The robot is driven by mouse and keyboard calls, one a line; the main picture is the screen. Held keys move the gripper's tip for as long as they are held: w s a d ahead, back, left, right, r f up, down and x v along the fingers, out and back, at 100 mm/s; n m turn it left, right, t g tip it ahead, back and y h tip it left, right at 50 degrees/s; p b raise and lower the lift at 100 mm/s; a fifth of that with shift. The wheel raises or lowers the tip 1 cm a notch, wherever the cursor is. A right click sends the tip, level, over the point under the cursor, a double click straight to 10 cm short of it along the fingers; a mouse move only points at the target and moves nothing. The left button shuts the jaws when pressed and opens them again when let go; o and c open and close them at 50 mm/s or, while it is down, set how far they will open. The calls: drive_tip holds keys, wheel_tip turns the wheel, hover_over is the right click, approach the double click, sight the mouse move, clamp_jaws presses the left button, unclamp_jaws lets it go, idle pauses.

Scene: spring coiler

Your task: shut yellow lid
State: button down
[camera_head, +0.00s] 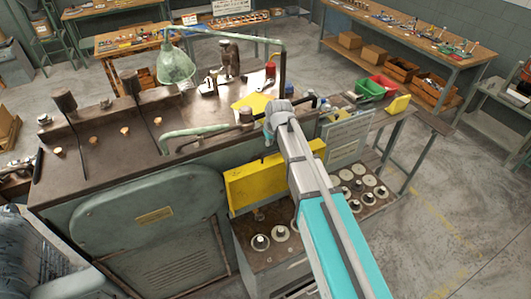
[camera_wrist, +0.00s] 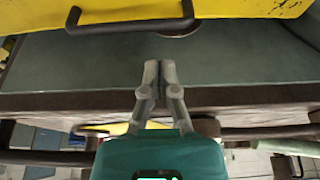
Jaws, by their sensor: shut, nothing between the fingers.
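A wide yellow panel (camera_head: 262,182) stands upright on the front side of the green machine. A smaller yellow piece (camera_head: 254,104) shows farther back on its top; I cannot tell which is the lid. In the wrist view a yellow surface (camera_wrist: 240,9) with a dark bar handle (camera_wrist: 135,26) crosses the top edge. My gripper (camera_wrist: 160,68) is shut and empty, its fingertips over a grey-green surface (camera_wrist: 90,65), below the handle in the picture and apart from it. In the head view my wrist hides the fingers.
The brown machine top (camera_head: 100,140) carries several knobs, a green lamp (camera_head: 176,65) and a green bar (camera_head: 195,133). Round parts (camera_head: 262,242) lie on a low shelf beside my arm. Red (camera_head: 384,83) and green (camera_head: 369,90) bins stand to the right.

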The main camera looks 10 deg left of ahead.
drive_tip(key=shift+f, duration=0.1)
drive_tip(key=b+x, duration=0.9)
drive_tip(key=shift+w+f, duration=0.2)
drive_tip(key=shift+f, duration=0.15)
idle(0.6)
drive_tip(key=shift+a, duration=0.15)
idle(0.3)
